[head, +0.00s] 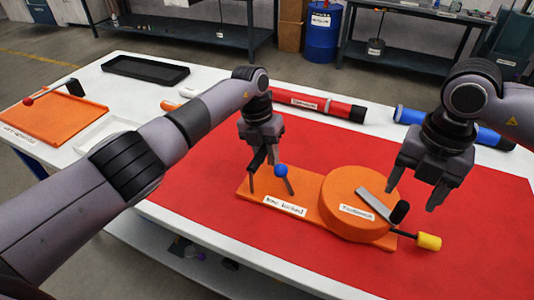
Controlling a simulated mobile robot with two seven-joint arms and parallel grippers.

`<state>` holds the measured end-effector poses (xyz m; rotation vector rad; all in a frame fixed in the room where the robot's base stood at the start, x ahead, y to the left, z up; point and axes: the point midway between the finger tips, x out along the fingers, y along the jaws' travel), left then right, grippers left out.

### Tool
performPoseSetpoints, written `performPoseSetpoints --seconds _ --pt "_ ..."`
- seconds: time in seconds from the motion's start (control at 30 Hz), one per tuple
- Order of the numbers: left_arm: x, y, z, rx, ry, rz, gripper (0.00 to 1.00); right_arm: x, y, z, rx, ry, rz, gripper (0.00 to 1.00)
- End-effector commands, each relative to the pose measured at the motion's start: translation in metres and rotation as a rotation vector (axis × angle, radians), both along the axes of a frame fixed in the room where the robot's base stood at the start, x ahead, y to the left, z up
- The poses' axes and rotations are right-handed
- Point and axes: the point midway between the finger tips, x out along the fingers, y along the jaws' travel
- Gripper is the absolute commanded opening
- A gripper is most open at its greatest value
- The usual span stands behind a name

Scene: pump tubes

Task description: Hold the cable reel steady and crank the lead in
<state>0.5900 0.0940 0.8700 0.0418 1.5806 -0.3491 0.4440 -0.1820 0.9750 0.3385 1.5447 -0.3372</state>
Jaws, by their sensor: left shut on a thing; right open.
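The cable reel has an orange base plate (308,219) and a round orange drum (352,190) at its right. A flat grey crank arm (375,204) with a black knob (399,212) lies across the drum top. The lead, a black cable ending in a yellow plug (429,242), sticks out at the right. A blue ball (281,170) tops a thin lever at the base's left end. My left gripper (262,163) is shut on a dark upright handle there; the exact contact is partly hidden. My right gripper (415,192) is open and empty above and right of the crank knob.
The reel sits on a red mat (215,205) on a white table. A red tube (315,104) and a blue tube (412,115) lie behind it. An orange tray (60,122) and a black tray (145,70) are at the left. The mat's front is clear.

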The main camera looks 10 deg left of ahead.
Motion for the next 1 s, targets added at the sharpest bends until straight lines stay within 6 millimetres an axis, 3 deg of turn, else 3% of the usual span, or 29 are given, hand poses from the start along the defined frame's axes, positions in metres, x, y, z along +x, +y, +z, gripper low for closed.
performPoseSetpoints --seconds 0.4,0.9,1.0 --pt "0.0 0.0 0.0 0.001 0.001 0.0 0.0 0.0 0.0 -0.057 -0.001 0.003 -0.001 0.64" --pt "0.0 0.0 0.0 0.0 0.001 -0.001 0.0 -0.001 0.0 -0.071 -0.003 0.003 -0.001 0.64" --pt "0.0 0.0 0.0 0.0 0.001 -0.002 0.0 -0.001 -0.001 -0.071 -0.004 0.005 -0.001 0.33"
